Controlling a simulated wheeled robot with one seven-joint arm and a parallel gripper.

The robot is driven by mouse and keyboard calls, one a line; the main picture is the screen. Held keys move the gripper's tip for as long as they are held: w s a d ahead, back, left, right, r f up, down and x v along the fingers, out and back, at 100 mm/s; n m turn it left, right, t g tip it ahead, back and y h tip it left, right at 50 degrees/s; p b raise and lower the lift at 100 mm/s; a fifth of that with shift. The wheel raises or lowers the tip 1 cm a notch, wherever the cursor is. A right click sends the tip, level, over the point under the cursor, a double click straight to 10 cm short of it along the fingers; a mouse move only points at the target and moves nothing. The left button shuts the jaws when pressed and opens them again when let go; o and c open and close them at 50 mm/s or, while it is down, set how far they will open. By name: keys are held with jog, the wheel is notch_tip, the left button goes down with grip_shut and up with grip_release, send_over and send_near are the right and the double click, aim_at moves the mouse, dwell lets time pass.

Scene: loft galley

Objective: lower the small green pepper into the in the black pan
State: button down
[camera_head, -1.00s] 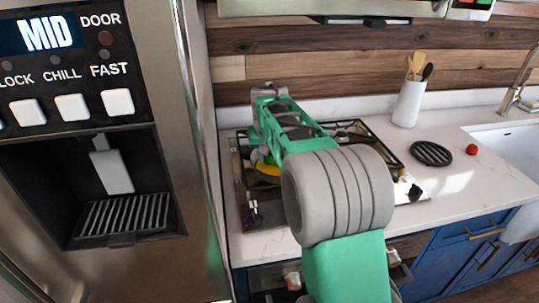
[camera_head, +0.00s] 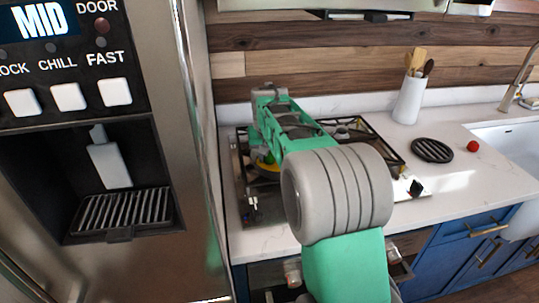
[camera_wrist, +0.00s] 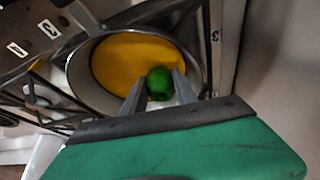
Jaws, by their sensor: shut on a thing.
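The small green pepper (camera_wrist: 159,83) is between the two fingertips of my gripper (camera_wrist: 160,88) in the wrist view. My gripper is shut on it. Past the pepper is a round pan with a grey rim and a yellow inside (camera_wrist: 125,58). The pepper overlaps the near part of the pan's inside; I cannot tell whether it touches the bottom. In the head view a bit of the pan's yellow (camera_head: 266,167) shows on the hob, beside my arm, which hides most of it and my fingertips.
The pan stands on a gas hob (camera_head: 357,135) with dark grates. A fridge panel (camera_head: 190,150) rises close at the left. To the right are a utensil crock (camera_head: 409,101), a black round trivet (camera_head: 432,151), a red tomato (camera_head: 473,146) and a sink (camera_head: 510,150).

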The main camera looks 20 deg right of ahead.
jog(key=shift+f, duration=0.45)
jog(key=c, duration=0.9)
grip_release()
jog(key=b+v, duration=0.1)
jog(key=v, duration=0.7)
jog(key=s+a+f+n, duration=0.1)
jog(key=s+a+f, duration=0.3)
jog(key=s, duration=0.4)
jog(key=s+a+f+n+y, duration=0.1)
jog(key=s+a+f, duration=0.2)
jog(key=s, duration=0.5)
jog(key=s+a+f+n+g, duration=0.1)
jog(key=s+a+f, duration=0.3)
jog(key=s, duration=0.5)
jog(key=shift+a+f+n+y, duration=0.4)
jog(key=shift+a+n, duration=0.1)
jog(key=shift+a, duration=0.2)
